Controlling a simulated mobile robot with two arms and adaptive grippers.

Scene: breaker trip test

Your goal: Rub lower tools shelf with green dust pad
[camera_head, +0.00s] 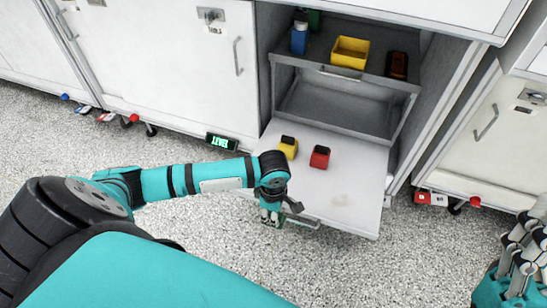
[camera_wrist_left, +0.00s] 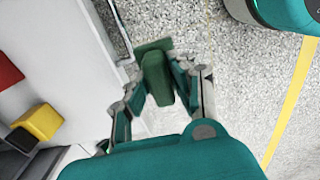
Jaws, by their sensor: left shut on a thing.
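The lower tools shelf (camera_head: 350,208) is a pale panel pulled out of the open cabinet. A faint brownish smudge (camera_head: 342,200) lies on its right part. My left gripper (camera_head: 271,212) is at the shelf's front left edge. It is shut on the green dust pad, which shows between the fingers in the left wrist view (camera_wrist_left: 157,78). In the head view the pad is mostly hidden by the gripper. I cannot tell whether the pad touches the shelf. My right gripper (camera_head: 520,258) is at the lower right, apart from the shelf, partly cut off by the frame.
A yellow block (camera_head: 288,149) and a red block (camera_head: 320,158), both dark-topped, stand at the shelf's back. The upper shelf holds a yellow bin (camera_head: 350,52), a blue container (camera_head: 299,39) and a dark red item (camera_head: 397,65). The shelf's middle and right are clear.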

